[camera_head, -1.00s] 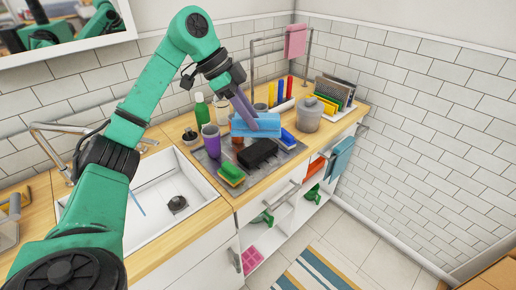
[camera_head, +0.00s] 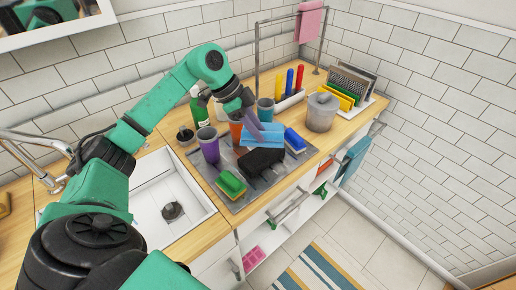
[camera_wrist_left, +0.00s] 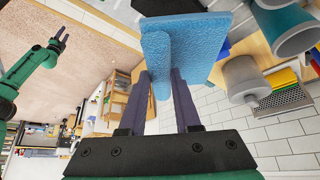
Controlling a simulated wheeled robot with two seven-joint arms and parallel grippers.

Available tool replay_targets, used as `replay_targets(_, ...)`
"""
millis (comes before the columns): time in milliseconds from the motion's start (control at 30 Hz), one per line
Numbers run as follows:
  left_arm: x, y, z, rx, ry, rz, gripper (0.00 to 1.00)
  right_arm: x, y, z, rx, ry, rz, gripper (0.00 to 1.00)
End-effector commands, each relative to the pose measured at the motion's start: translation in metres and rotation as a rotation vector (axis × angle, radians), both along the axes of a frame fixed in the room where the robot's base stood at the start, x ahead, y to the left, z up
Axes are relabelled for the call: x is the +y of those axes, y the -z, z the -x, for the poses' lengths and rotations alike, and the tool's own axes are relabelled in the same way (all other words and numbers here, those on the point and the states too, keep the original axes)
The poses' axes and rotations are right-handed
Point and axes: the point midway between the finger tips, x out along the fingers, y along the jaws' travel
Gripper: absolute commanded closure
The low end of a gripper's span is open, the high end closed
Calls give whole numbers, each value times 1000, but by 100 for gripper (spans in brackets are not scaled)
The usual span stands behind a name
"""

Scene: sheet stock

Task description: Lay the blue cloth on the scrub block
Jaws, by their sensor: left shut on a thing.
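The blue cloth (camera_head: 258,134) hangs folded from my left gripper (camera_head: 247,119), which is shut on it. In the left wrist view the cloth (camera_wrist_left: 190,45) spreads across the fingertips. A black block (camera_head: 262,163) lies on the grey mat (camera_head: 238,204), just below and in front of the cloth; I take it to be the scrub block. The cloth partly covers its back in the view, and I cannot tell whether they touch. My right gripper (camera_wrist_left: 60,40) shows only in the left wrist view, far off, with its fingers apart.
A green and yellow sponge (camera_head: 231,184), a purple cup (camera_head: 208,145) and a blue brush (camera_head: 295,140) stand close around the block. A grey canister (camera_head: 321,112) and a dish rack (camera_head: 350,87) are to the right. The sink (camera_head: 172,190) is to the left.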

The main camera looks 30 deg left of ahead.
Motion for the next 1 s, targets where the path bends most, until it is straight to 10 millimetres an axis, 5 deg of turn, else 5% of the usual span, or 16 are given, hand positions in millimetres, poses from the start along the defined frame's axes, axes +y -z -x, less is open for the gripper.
replay_targets(100, 0, 30, 1, 4, 0, 2, 100, -2, -7, -1, -1, -1, 3, 50)
replay_targets(400, 0, 78, 0, 2, -1, 2, 100, -1, -18, -17, -28, -1, 0, 50)
replay_targets(667, 0, 83, -1, -2, 0, 0, 100, 4, -16, -14, -23, 2, -6, 50)
replay_targets(700, 0, 84, -1, -2, 0, 0, 65, 5, -15, -13, -23, 2, -8, 50)
replay_targets(767, 0, 83, -1, -2, 0, 0, 42, 6, -15, -13, -23, 3, -9, 50)
replay_targets(1000, 0, 83, -1, -2, 0, 0, 39, 7, -15, -12, -20, 3, -10, 50)
